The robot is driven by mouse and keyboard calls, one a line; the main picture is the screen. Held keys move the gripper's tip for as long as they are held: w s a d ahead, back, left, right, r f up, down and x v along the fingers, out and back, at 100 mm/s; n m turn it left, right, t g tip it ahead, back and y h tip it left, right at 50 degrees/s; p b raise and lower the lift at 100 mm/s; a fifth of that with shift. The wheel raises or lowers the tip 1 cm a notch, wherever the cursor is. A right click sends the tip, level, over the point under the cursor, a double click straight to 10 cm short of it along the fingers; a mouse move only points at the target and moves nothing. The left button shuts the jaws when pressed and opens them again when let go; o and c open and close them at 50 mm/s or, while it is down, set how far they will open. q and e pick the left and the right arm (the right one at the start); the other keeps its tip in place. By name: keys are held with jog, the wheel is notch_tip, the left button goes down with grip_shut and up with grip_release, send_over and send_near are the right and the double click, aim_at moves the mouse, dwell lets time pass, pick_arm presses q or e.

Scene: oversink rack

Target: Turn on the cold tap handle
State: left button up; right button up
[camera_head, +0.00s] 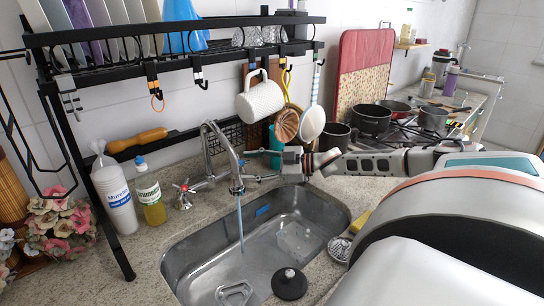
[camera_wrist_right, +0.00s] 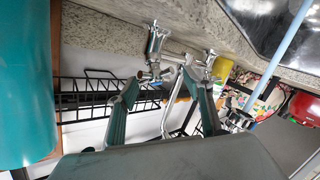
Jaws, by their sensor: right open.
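The chrome faucet (camera_head: 222,140) stands behind the sink, and a pale blue water stream (camera_head: 240,225) falls from its spout. The tap handle with a red mark (camera_head: 184,190) is left of the spout. My right gripper (camera_head: 250,164) is open and points left, just right of the spout. It hides most of the other handle, the cold one, in the head view. In the right wrist view, chrome tap parts (camera_wrist_right: 155,74) lie close to the fingertips of my right gripper (camera_wrist_right: 164,74). I cannot tell whether they touch. My left gripper is not in view.
A black rack (camera_head: 180,65) spans above the sink, with a white mug (camera_head: 260,98) hanging near my right arm. The steel basin (camera_head: 200,250) is below; a stove with pots (camera_head: 371,118) is right.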

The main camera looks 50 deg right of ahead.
jog(key=v, duration=1)
jog(key=shift+s+d, duration=0.2)
jog(key=shift+s, duration=0.15)
dwell(0.6)
